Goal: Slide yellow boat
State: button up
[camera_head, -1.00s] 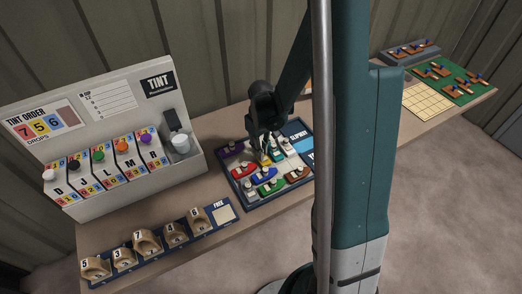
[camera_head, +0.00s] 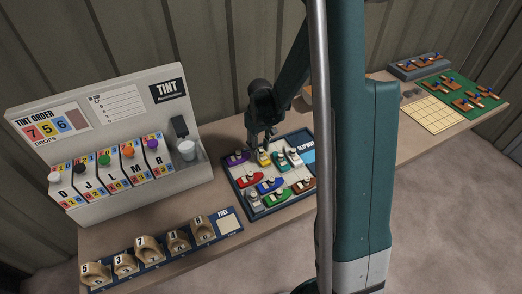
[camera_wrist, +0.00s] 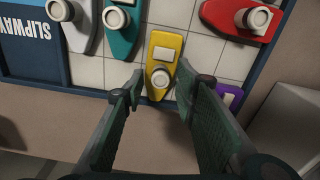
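The yellow boat (camera_head: 263,157) lies at the back of the slipway tray (camera_head: 240,196), between the purple and white boats. In the wrist view the yellow boat (camera_wrist: 164,47) has a round pale knob at its near end, by the tray's edge. My gripper (camera_head: 258,147) is low over this end of the boat. In the wrist view the fingertips of my gripper (camera_wrist: 160,80) stand apart on either side of the knob, with visible gaps. The gripper is open and holds nothing. In the head view the fingers partly cover the boat's back end.
A white boat (camera_wrist: 80,26), a teal boat (camera_wrist: 122,32) and a red boat (camera_wrist: 236,16) are close by. A purple boat (camera_head: 237,157) lies to the left. The tint machine (camera_head: 120,140) stands left of the tray, and numbered holders (camera_head: 150,248) stand in front.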

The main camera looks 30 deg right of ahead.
jog(key=shift+s, duration=0.15)
jog(key=shift+r, duration=0.1)
notch_tip(320, 180, up, 12)
dwell(1.1)
dwell(0.5)
jog(key=s+a+r+t, duration=0.3)
jog(key=s+a+r, duration=0.5)
jog(key=r, duration=0.4)
jog(key=s+a+r+m+t, duration=0.1)
jog(key=s+a+r+t, duration=0.1)
jog(key=s, duration=0.6)
jog(key=s+a+r+t, duration=0.2)
jog(key=s+a, duration=0.1)
jog(key=s, duration=0.6)
jog(key=shift+a+r+m, duration=0.15)
jog(key=shift+a+m, duration=0.05)
jog(key=shift+m, duration=0.2)
